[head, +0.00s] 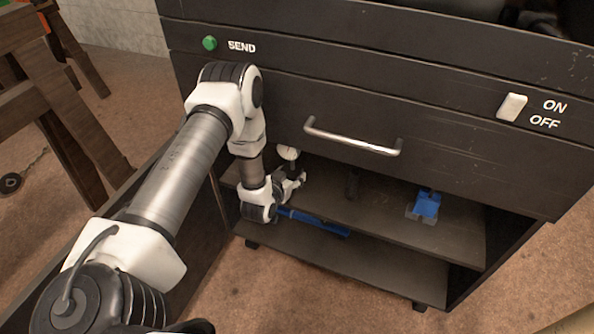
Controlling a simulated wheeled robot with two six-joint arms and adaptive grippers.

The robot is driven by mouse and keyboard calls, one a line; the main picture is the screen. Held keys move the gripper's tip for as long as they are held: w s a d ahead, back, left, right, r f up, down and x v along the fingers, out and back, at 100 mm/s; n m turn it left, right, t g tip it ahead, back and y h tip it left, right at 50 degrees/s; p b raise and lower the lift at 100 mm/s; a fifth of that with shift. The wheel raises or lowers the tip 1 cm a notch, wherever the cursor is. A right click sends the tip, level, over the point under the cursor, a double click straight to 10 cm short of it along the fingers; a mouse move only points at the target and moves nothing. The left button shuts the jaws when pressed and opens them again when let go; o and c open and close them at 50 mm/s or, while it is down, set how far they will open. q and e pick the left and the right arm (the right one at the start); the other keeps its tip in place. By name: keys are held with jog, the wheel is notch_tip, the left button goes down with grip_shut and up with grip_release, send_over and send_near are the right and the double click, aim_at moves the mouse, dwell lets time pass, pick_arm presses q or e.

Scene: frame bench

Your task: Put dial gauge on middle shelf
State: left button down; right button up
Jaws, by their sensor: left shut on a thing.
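The dial gauge (288,153) shows as a small round white dial just above the fingers of my left gripper (298,183). My left gripper is shut on it inside the open front of the dark cabinet, over the left part of the middle shelf (378,214). The gauge's lower part is hidden by the fingers. I cannot tell whether the gauge touches the shelf. My right gripper is out of view.
A blue bar (315,222) lies by the shelf's front edge, beside my gripper. A dark upright object (352,184) and a blue device (427,205) stand farther right. A closed drawer with a metal handle (352,138) is above. The lower shelf (330,263) looks empty.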

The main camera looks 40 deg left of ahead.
aim_at(291, 164)
pick_arm(q)
jog(key=w+a, duration=0.1)
jog(key=w, duration=0.1)
jog(key=w+a, duration=0.2)
jog(key=shift+w+a+f+b, duration=0.1)
jog(key=shift+w+f+b, duration=0.1)
jog(key=shift+b, duration=0.15)
jog(key=shift+w+f, duration=0.15)
jog(key=shift+f, duration=0.05)
notch_tip(291, 164, down, 3)
jog(key=shift+f+b, duration=0.1)
jog(key=shift+b, duration=0.4)
jog(key=shift+c, duration=1.2)
grip_release()
